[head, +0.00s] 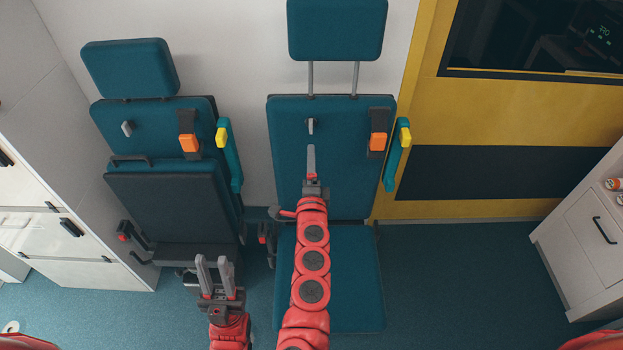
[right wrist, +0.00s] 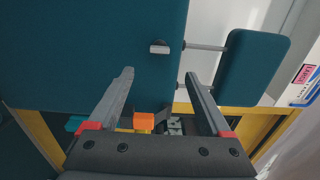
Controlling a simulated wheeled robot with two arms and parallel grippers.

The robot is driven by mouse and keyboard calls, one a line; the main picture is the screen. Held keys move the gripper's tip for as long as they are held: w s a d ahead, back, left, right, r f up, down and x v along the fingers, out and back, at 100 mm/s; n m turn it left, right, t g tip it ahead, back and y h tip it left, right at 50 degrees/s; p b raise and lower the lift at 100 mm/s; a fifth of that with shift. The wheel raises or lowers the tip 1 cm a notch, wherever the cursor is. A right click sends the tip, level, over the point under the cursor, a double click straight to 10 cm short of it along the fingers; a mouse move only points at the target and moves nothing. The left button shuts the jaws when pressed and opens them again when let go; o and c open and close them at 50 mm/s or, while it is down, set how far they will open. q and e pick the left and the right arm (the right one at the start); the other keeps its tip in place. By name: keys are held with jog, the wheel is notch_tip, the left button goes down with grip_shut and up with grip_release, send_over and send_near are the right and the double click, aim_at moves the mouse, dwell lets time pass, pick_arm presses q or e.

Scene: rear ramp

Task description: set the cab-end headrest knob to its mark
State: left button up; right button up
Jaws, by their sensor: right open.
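Two teal seats stand against the wall. The right seat (head: 340,195) has a raised headrest (head: 337,28) on two posts; it also shows in the right wrist view (right wrist: 255,72). A small grey knob (head: 310,126) is on its backrest, also in the right wrist view (right wrist: 159,47). The left seat has a headrest (head: 130,68) set low and a similar knob (head: 127,129). No mark is readable at either knob. My right gripper (head: 311,148) is open and empty just below the right seat's knob, apart from it (right wrist: 160,80). My left gripper (head: 212,259) is open and empty before the left seat.
Orange buckles (head: 378,142) and teal armrests with yellow ends (head: 397,154) sit beside each backrest. White cabinets stand at left (head: 60,235) and right (head: 590,235). A yellow panel (head: 480,110) is behind at right. The floor (head: 460,275) between the right seat and right cabinet is clear.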

jog(key=shift+s+d, duration=0.1)
jog(key=shift+s, duration=1.95)
